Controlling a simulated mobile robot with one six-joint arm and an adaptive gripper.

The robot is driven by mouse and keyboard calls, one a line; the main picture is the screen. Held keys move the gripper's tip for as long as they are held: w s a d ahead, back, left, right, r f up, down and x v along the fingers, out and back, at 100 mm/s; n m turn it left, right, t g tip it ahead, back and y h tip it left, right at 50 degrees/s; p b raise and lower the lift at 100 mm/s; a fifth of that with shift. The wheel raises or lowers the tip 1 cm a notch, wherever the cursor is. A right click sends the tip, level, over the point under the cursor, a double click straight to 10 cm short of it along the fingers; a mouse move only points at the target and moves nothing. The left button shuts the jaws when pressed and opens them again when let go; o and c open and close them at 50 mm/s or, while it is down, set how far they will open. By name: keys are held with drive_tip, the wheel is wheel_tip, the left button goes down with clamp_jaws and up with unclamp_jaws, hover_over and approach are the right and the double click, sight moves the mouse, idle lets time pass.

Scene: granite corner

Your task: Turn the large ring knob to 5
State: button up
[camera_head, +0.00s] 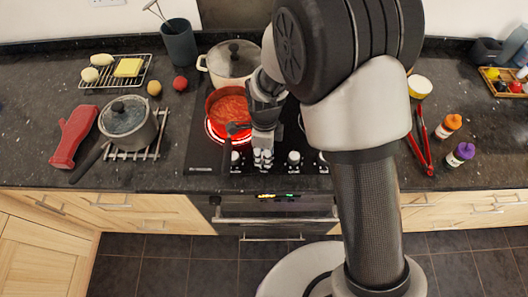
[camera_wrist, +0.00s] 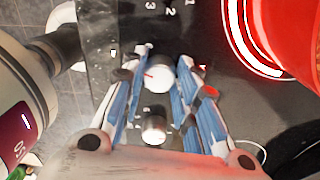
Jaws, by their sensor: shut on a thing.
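A row of white knobs runs along the front edge of the black hob, with one knob (camera_head: 293,159) just right of my gripper. My gripper (camera_head: 263,160) points down at the hob's front edge, over the second knob from the left. In the wrist view, the two blue-and-white fingers (camera_wrist: 161,62) are shut on a round white knob (camera_wrist: 158,79) with a red mark. Another knob (camera_wrist: 153,130) shows lower down between the fingers. Some printed digits, including 2 and 3, show at the top. I cannot tell the knob's exact setting or which ring it serves.
A red pan (camera_head: 229,106) of sauce sits on a glowing red ring. A cream lidded pot (camera_head: 231,62) stands behind it.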

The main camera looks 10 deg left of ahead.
drive_tip(key=o, duration=1.1)
drive_tip(key=r, duration=1.2)
drive_tip(key=shift+w, duration=0.3)
drive_tip(key=s+d+r+n+t, duration=0.1)
drive_tip(key=d+r+n, duration=0.3)
drive_tip(key=d+r, duration=0.45)
drive_tip(key=s+d+r+n+t, duration=0.1)
drive_tip(key=s+d+r+n, duration=0.1)
drive_tip(key=s+d+n, duration=0.2)
drive_tip(key=s+d+r+n+t, duration=0.1)
drive_tip(key=s+d+r+n, duration=0.1)
drive_tip(key=s+d+n, duration=0.2)
drive_tip(key=s+d+r+n+t+b, duration=0.1)
drive_tip(key=s+d+r+n+t, duration=0.1)
drive_tip(key=s+d+n, duration=0.3)
drive_tip(key=shift+s+d+r, duration=0.15)
drive_tip(key=shift+s+d, duration=0.25)
drive_tip(key=shift+d, duration=0.2)
drive_tip(key=shift+s+d+r, duration=0.15)
drive_tip(key=shift+s+d, duration=0.2)
drive_tip(key=shift+d, duration=0.25)
